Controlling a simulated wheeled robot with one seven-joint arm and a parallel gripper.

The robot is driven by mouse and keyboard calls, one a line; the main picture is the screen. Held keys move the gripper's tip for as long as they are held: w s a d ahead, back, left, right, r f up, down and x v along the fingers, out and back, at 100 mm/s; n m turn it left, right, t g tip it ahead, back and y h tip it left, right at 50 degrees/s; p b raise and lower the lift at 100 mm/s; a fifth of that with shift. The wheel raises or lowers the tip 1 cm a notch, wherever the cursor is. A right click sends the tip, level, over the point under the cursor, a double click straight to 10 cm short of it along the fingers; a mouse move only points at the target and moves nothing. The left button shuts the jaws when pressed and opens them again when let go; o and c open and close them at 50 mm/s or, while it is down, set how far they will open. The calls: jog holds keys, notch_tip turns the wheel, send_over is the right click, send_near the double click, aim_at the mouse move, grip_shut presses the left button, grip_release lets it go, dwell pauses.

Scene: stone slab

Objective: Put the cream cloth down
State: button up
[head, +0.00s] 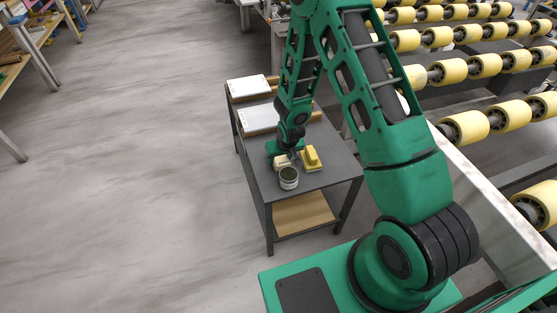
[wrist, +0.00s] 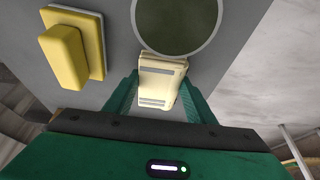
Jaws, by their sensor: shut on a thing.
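The cream cloth (wrist: 160,82) is a small folded block with grey stripes, held between the fingers of my gripper (wrist: 162,96) in the wrist view. It also shows in the head view (head: 282,161) on or just above the dark grey table (head: 335,172), beside my gripper (head: 285,155). I cannot tell whether the cloth touches the table top. My gripper is shut on the cloth.
A round dark-green-topped container (head: 289,178) stands close in front of the cloth. A yellow block with a raised handle (head: 311,158) lies to its right. White-papered boards (head: 260,118) lie at the table's back. A roller conveyor (head: 465,127) is at right.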

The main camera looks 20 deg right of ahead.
jog(key=shift+f, duration=0.35)
jog(key=shift+f, duration=0.15)
jog(key=o, duration=1)
jog(key=v, duration=1.2)
jog(key=s+d+r+m+g+h, duration=0.1)
jog(key=s+d+r, duration=0.4)
jog(key=d+r, duration=0.25)
jog(key=s+d+r+m+g+h, duration=0.1)
jog(key=s+d+r+m, duration=0.1)
jog(key=s+d+r, duration=0.6)
jog(key=s+r+m, duration=0.1)
jog(key=s+r, duration=0.3)
jog(key=s, duration=0.2)
jog(key=s+r+m+g+y, duration=0.1)
jog(key=s+r, duration=0.2)
jog(key=s, duration=0.4)
jog(key=s+d+r+m+g+y, duration=0.1)
jog(key=s+r, duration=0.3)
jog(key=s, duration=0.3)
jog(key=shift+s+d+r, duration=0.1)
jog(key=shift+s+r, duration=0.1)
jog(key=shift+r, duration=0.2)
